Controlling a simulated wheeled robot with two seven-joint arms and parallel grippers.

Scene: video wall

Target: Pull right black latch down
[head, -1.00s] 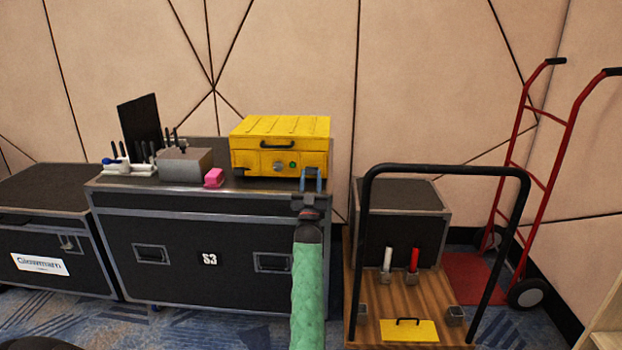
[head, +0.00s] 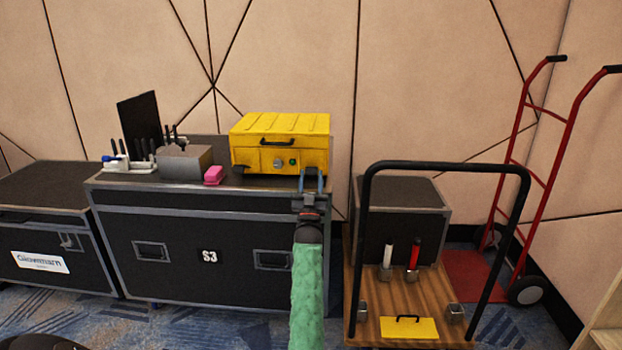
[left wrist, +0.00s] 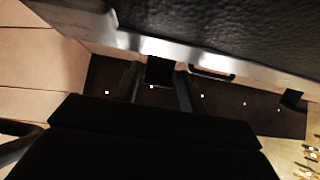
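My left gripper (head: 312,178) has its two blue-grey fingers apart, at the front edge of the flight case, just below the right end of the yellow case (head: 290,145). In the left wrist view the fingers (left wrist: 158,88) stand on either side of a small black block (left wrist: 160,71), which looks like a latch. I cannot tell whether they touch it. A second dark block (left wrist: 291,98) shows farther right. In the head view the latch cannot be made out. My right gripper is in neither view.
The yellow case stands on a black flight case (head: 180,228) marked S3. A pink block (head: 214,175) and a grey tool holder (head: 185,161) are to its left. A platform trolley (head: 390,310) with a black handle and a red hand truck (head: 555,150) stand right.

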